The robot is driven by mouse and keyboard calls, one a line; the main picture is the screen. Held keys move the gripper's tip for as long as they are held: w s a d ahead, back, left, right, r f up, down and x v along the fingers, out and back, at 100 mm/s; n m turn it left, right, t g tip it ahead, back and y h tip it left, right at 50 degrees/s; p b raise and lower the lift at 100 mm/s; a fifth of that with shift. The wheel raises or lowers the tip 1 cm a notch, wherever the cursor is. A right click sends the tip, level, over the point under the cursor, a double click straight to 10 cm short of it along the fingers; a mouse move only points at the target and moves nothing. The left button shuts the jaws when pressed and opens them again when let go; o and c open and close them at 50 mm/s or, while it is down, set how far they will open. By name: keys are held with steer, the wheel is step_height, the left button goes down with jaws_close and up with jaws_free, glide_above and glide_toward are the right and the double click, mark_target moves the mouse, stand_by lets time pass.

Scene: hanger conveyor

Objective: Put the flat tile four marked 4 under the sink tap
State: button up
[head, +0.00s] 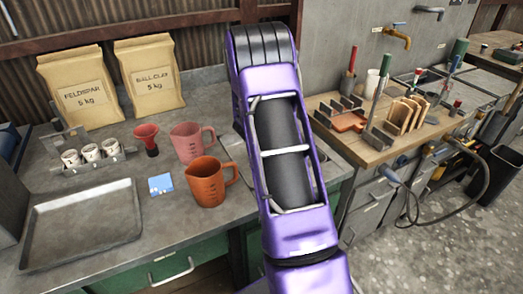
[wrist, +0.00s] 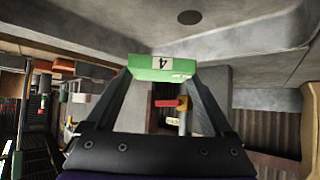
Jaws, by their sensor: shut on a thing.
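In the wrist view, my gripper (wrist: 161,74) is shut on a green flat tile (wrist: 150,74) with a white label marked 4, upside down in the picture. The tile spans between the two fingertips. Beyond it is a grey basin, likely the sink (wrist: 235,42), with a dark round drain. A tap-like yellow piece with a red handle (wrist: 168,103) shows between the fingers, below the tile in the picture. I cannot tell the tile's height over the basin. In the head view my purple arm covers the gripper, the tile and most of the sink area.
A wooden bench (head: 372,152) with tools stands right of my arm. A brass tap (head: 397,36) is on the wall.

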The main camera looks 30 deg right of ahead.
step_height(320, 180, down, 10)
steer(key=shift+r+b, duration=0.1)
steer(key=shift+b, duration=0.65)
steer(key=shift+f, duration=0.2)
steer(key=o, duration=1.4)
steer(key=shift+r, duration=0.1)
